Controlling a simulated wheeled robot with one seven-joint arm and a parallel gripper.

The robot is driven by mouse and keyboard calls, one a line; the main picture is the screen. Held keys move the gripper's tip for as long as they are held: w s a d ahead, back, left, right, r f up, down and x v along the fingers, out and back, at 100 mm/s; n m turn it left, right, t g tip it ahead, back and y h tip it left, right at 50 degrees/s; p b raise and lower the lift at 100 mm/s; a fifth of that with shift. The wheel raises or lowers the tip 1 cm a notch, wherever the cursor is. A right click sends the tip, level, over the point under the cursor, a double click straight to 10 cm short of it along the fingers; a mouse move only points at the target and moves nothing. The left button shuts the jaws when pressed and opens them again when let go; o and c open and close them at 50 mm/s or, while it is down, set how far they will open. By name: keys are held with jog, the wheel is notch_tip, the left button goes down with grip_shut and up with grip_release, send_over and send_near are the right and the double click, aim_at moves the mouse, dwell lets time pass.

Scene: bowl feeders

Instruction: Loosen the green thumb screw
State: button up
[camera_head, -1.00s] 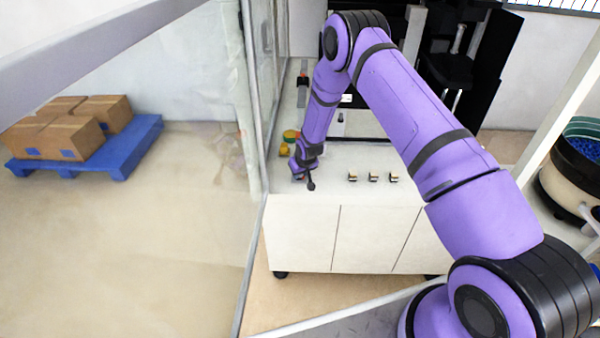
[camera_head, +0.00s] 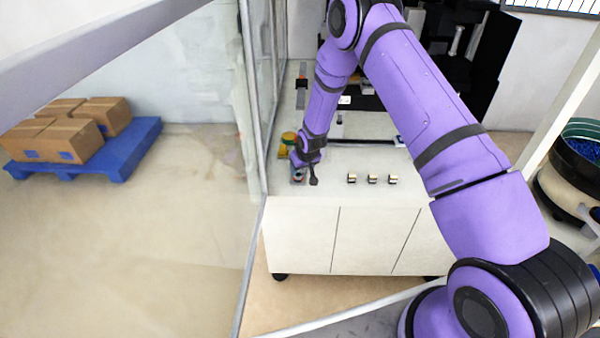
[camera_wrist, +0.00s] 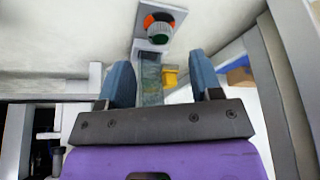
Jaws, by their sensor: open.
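In the head view my gripper (camera_head: 299,170) is low over the left end of the white cabinet top (camera_head: 338,183). The knob cannot be made out clearly there.
A green and yellow item (camera_head: 288,140) stands behind my gripper, close to the glass partition (camera_head: 263,110). A yellow part (camera_wrist: 170,76) shows between the fingers in the wrist view.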

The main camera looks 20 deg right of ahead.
jog(key=shift+v, duration=2.65)
jog(key=s+d+r, duration=0.1)
jog(key=s+r, duration=0.3)
jog(key=r, duration=0.7)
jog(key=s+d+r+m, duration=0.15)
jog(key=s+r, duration=0.25)
jog(key=r, duration=0.6)
jog(key=s+d+r+n, duration=0.1)
jog(key=s+r, duration=0.3)
jog(key=r, duration=0.7)
jog(key=s+d+r+m, duration=0.1)
jog(key=s+r, duration=0.5)
jog(key=s, duration=0.2)
jog(key=s+d+r, duration=0.1)
jog(key=s+r, duration=0.4)
jog(key=s, duration=0.4)
jog(key=s+d+r, duration=0.1)
jog(key=s+r, duration=0.1)
jog(key=s, duration=1.3)
jog(key=shift+s+t+h, duration=0.35)
jog(key=shift+t+h, duration=0.05)
